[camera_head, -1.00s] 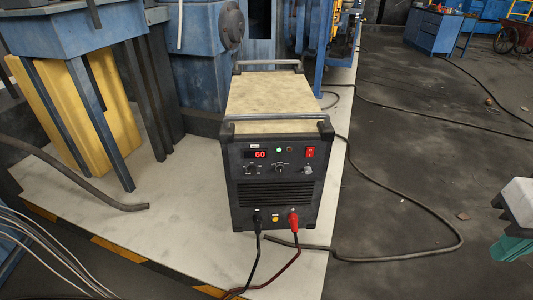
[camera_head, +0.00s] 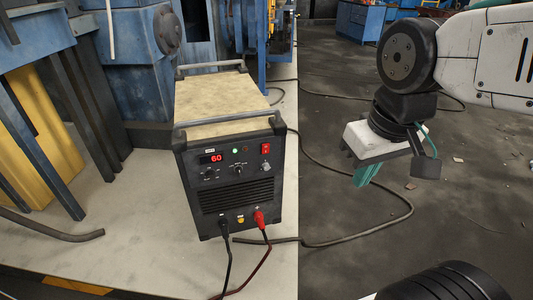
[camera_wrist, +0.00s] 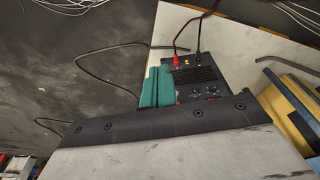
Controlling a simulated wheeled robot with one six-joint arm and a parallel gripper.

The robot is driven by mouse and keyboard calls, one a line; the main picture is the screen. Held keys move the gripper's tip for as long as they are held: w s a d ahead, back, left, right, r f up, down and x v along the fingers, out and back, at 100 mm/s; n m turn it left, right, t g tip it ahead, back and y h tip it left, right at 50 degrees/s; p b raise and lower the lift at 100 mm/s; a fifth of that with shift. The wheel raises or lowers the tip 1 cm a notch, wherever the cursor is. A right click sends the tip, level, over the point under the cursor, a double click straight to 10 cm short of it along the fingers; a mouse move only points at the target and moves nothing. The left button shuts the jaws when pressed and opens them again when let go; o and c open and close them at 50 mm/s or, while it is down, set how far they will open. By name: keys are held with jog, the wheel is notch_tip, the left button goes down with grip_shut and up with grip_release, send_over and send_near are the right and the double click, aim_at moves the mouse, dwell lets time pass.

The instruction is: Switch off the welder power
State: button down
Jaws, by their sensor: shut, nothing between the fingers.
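The welder (camera_head: 230,180) is a dark box with a beige top and handles, standing on the pale platform in the head view. Its display (camera_head: 212,158) reads 60 in red and a green light (camera_head: 235,150) is lit. The red power switch (camera_head: 266,148) is at the upper right of the front panel. My gripper (camera_head: 366,174) has teal fingers, shut and empty, to the right of the welder and apart from it. In the wrist view the teal fingers (camera_wrist: 156,88) overlap the welder front (camera_wrist: 200,78), and the switch cannot be made out there.
Black and red cables (camera_head: 262,262) run from the welder's front sockets. A dark hose (camera_head: 400,215) loops over the floor at right. Blue machine legs (camera_head: 48,150) and a yellow part (camera_head: 30,130) stand at left. The dark floor at right is mostly open.

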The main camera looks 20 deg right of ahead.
jog(key=w+a+f+n+t, duration=0.1)
jog(key=w+f+n+t, duration=0.3)
jog(key=w, duration=0.7)
jog(key=w+f+n+t, duration=0.2)
jog(key=w+f, duration=0.4)
jog(key=w, duration=0.4)
jog(key=w+a+f+n+t, duration=0.15)
jog(key=w+f, duration=0.25)
jog(key=w, duration=0.7)
jog(key=n+t, duration=0.7)
jog(key=t, duration=0.1)
send_near(265, 147)
jog(key=s, duration=0.3)
jog(key=s+n, duration=0.1)
jog(key=s+f+n+t, duration=0.2)
jog(key=s, duration=0.1)
jog(key=shift+d+f, duration=0.1)
jog(key=shift+f, duration=0.15)
jog(key=w, duration=0.4)
jog(key=w+r, duration=0.1)
jog(key=w, duration=0.9)
jog(key=shift+r, duration=0.4)
